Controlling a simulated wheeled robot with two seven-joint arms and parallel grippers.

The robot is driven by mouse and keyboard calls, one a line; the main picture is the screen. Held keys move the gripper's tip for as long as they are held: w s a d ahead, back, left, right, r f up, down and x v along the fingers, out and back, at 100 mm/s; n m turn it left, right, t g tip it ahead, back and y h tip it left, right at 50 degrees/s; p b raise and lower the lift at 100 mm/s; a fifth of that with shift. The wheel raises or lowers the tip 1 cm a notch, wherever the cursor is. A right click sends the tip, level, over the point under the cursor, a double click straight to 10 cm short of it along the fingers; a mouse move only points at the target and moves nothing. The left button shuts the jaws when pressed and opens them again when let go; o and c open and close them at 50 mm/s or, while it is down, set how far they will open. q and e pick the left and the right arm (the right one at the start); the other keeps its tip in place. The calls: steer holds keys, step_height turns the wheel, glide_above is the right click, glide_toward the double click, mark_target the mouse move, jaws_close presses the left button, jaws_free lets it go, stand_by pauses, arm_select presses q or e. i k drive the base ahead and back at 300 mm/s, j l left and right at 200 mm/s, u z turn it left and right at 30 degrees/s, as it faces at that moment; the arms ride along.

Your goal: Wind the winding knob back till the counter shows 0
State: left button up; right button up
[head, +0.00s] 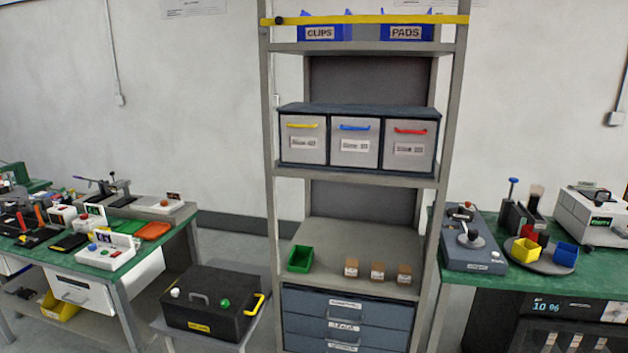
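A blue-grey box (472,258) stands on the right green-topped bench. On its top is a round grey disc with a dark knob (470,238), which may be the winding knob. A small dark part with a red spot sits behind it. I cannot make out a counter reading on this box. Neither of my grippers is in view.
A tall grey rack (350,179) stands between the benches, with drawers, bins and three small brown blocks. A black case (208,304) sits on a low stand. A round tray (541,262) with yellow and blue bins is beside the blue-grey box. A display below reads 10 % (546,306).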

mark_target(471, 239)
steer(key=i+l+z, duration=0.25)
steer(key=i+l, duration=0.3)
steer(key=l, duration=0.25)
steer(key=i+l+z, duration=0.2)
steer(key=i+l, duration=0.4)
steer(key=k+j+u, duration=0.15)
steer(key=j, duration=0.2)
steer(key=k+j+u, duration=0.15)
steer(key=j, duration=0.25)
steer(key=k+j+u, duration=0.15)
steer(key=k+j, duration=0.15)
steer(key=j, duration=0.1)
